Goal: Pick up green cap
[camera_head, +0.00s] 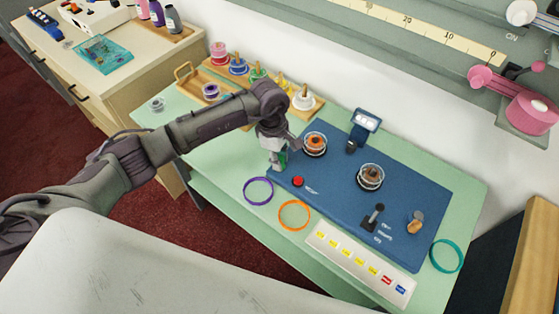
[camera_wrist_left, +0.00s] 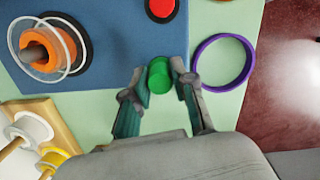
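The green cap (camera_wrist_left: 158,76) is between the fingertips of my left gripper (camera_wrist_left: 165,86) in the left wrist view. Green meets both fingers with no clear gap, so the gripper looks shut on it. In the head view my left gripper (camera_head: 277,160) points down at the left edge of the blue mat (camera_head: 335,185), and a bit of the green cap (camera_head: 283,157) shows at its tips. The fingers hide part of the cap, and I cannot tell whether it still touches the surface. My right gripper is not in view.
A red button (camera_head: 298,181) and a purple ring (camera_head: 258,190) lie close by the gripper. An orange ring (camera_head: 294,215) lies nearer the front. An orange spool (camera_head: 315,143) stands on the mat. Wooden spool racks (camera_head: 318,106) line the back.

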